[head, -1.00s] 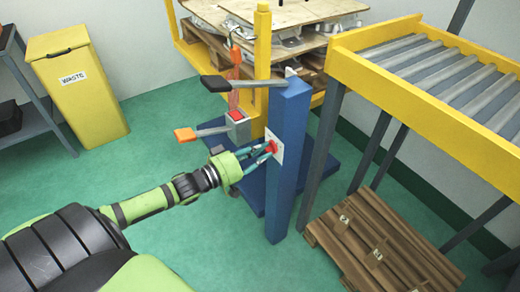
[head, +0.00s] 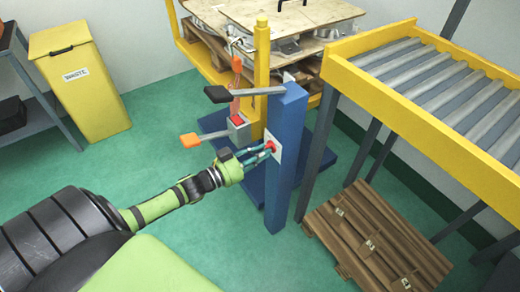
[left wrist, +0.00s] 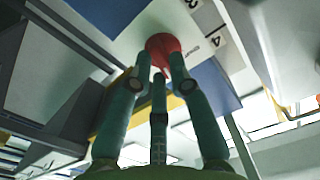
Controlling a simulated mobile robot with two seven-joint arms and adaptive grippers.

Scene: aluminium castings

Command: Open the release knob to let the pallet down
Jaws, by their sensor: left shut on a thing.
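The red release knob (head: 271,146) sits on a white plate (head: 278,152) on the side of a blue post (head: 286,190). My left gripper (head: 264,151) is shut on the knob. In the left wrist view the fingers (left wrist: 160,70) close around the red knob (left wrist: 163,45), and part of a printed scale with 3 and 4 shows on the plate. The wooden pallet (head: 206,60) carries aluminium castings (head: 290,47) and a board, raised behind the yellow mast (head: 262,70); much of it is hidden or cut off. My right gripper is out of view.
A black-ended lever (head: 245,93) and an orange-ended lever (head: 205,137) stick out left of the post. A roller conveyor (head: 440,85) stands at right, with an empty wooden pallet (head: 378,240) on the floor. A yellow waste bin (head: 80,85) stands at back left.

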